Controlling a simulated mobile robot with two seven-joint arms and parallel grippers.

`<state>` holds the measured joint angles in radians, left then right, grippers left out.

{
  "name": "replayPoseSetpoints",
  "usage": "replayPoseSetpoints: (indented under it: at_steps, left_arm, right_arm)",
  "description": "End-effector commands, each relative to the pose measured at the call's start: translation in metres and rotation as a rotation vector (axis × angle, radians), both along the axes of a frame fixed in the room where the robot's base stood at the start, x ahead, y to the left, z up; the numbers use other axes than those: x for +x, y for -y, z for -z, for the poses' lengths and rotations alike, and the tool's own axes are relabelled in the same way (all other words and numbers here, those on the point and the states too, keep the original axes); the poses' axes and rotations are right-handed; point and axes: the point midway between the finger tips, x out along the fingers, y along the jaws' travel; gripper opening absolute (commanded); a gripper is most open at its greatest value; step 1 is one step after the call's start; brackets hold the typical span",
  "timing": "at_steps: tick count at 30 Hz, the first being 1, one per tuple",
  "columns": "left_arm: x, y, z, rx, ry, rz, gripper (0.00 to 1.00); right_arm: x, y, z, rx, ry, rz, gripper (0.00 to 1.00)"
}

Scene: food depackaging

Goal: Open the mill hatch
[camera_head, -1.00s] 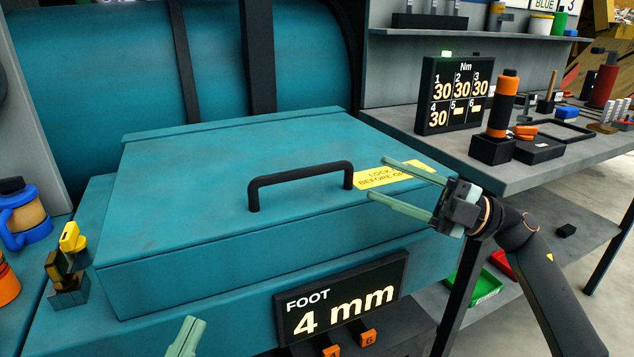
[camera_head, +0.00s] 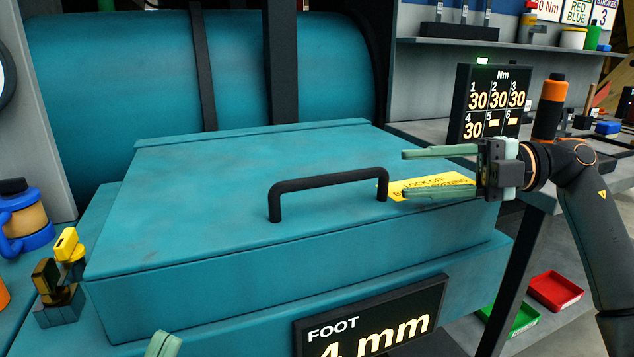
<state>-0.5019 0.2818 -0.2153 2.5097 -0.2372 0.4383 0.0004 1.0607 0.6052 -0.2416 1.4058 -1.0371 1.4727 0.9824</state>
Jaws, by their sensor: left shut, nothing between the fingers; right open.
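The mill hatch (camera_head: 200,225) is a teal box lid with a black bar handle (camera_head: 328,182) on top. It lies closed on the teal mill body. A yellow lock-off label (camera_head: 425,184) is on its right part. My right gripper (camera_head: 404,173) is open, with pale green fingers pointing left, above the label and just right of the handle. One finger is above and one below in the picture, and nothing is between them. My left gripper (camera_head: 163,344) shows only as a pale green fingertip at the bottom edge, shut and empty.
A yellow-tagged brass lock (camera_head: 62,270) and a blue cup-like item (camera_head: 22,222) stand left of the hatch. A display reading FOOT 4 mm (camera_head: 370,320) is on the front. A bench with an Nm display (camera_head: 490,100) and an orange-topped tool (camera_head: 550,105) stands right.

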Motion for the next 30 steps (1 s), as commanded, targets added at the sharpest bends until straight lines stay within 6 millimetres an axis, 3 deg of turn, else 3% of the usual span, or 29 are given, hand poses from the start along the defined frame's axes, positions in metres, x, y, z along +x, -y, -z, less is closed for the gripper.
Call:
replayPoseSetpoints:
  at_steps: [5,18,24,30]
  left_arm:
    - [0.000,0.000,0.006,-0.003,-0.003,0.006,0.00]
    - [0.001,0.002,0.024,-0.019,-0.018,0.025,0.00]
    - [0.001,0.002,0.026,-0.024,-0.021,0.029,0.00]
    - [0.001,0.002,0.026,-0.025,-0.022,0.029,0.00]
  right_arm:
    - [0.001,-0.021,0.003,0.000,0.003,-0.005,0.50]
    - [0.006,-0.105,0.009,0.002,0.002,-0.004,0.50]
    - [0.008,-0.121,0.009,0.000,0.001,-0.002,0.50]
    - [0.008,-0.123,0.009,0.001,0.001,-0.002,0.50]
